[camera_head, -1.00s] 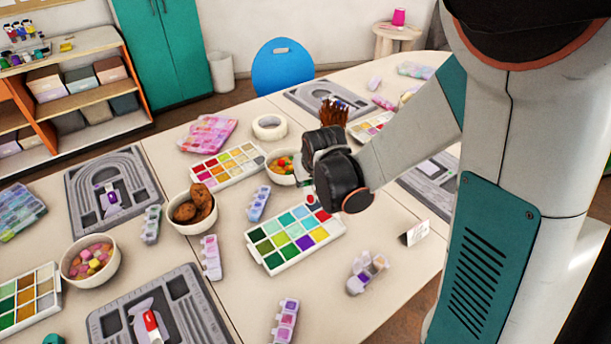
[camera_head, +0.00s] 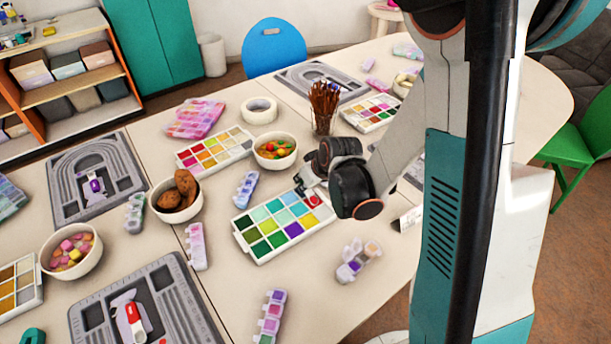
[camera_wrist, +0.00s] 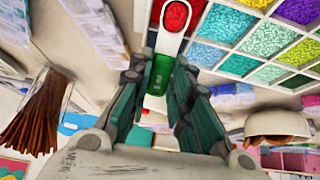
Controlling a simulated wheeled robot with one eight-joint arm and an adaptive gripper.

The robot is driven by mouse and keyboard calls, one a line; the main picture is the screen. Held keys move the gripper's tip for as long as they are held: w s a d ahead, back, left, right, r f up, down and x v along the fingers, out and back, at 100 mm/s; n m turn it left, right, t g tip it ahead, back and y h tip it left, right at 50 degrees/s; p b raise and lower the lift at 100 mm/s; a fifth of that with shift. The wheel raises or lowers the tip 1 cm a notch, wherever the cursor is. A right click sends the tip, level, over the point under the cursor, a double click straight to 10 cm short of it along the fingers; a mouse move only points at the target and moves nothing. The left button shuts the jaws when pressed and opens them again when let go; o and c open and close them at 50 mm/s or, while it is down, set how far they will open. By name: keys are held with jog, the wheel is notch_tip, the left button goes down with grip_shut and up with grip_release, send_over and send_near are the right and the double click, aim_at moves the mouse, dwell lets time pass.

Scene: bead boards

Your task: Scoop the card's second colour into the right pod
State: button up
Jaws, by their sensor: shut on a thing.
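My gripper (camera_head: 310,183) is over the right back corner of a white bead tray (camera_head: 238,240) with cells of many colours. In the wrist view my gripper (camera_wrist: 160,72) is shut on the green handle of a scoop (camera_wrist: 162,76). The scoop's pale-rimmed bowl shows red inside, over or in the tray's red corner cell; I cannot tell its height. A small white card (camera_head: 408,220) stands right of the tray, its marks too small to read. A group of small pods (camera_head: 356,262) with orange and purple contents lies in front of the card. Which is the right pod is unclear.
Bowls of mixed pieces (camera_head: 275,148), brown lumps (camera_head: 176,194) and pink pieces (camera_head: 72,252) stand around. A cup of brown sticks (camera_head: 323,110) is behind my gripper. Grey boards (camera_head: 150,318) lie on the left. Some table right of the tray is clear.

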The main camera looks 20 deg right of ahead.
jog(key=shift+f, duration=0.25)
jog(key=shift+w+a+r+p, duration=0.1)
jog(key=shift+w+r+p, duration=0.1)
jog(key=shift+r, duration=0.55)
jog(key=shift+w+r+p, duration=0.1)
jog(key=shift+r+p, duration=0.05)
jog(key=shift+r, duration=0.55)
jog(key=shift+w+a+r+g+h+p, duration=0.2)
jog(key=shift+w+g+p, duration=0.25)
jog(key=shift+g+p, duration=0.45)
jog(key=shift+w+a+f+g+h+p, duration=0.1)
jog(key=shift+w+g+h+p, duration=0.25)
jog(key=shift+g+p, duration=0.5)
jog(key=shift+w+a+r+g+h+p, duration=0.15)
jog(key=shift+w+r+g+p, duration=0.15)
jog(key=shift+g, duration=0.25)
jog(key=shift+w+d+r+g+h+p, duration=0.15)
jog(key=shift+r+g+p, duration=0.1)
jog(key=shift+g+p, duration=0.2)
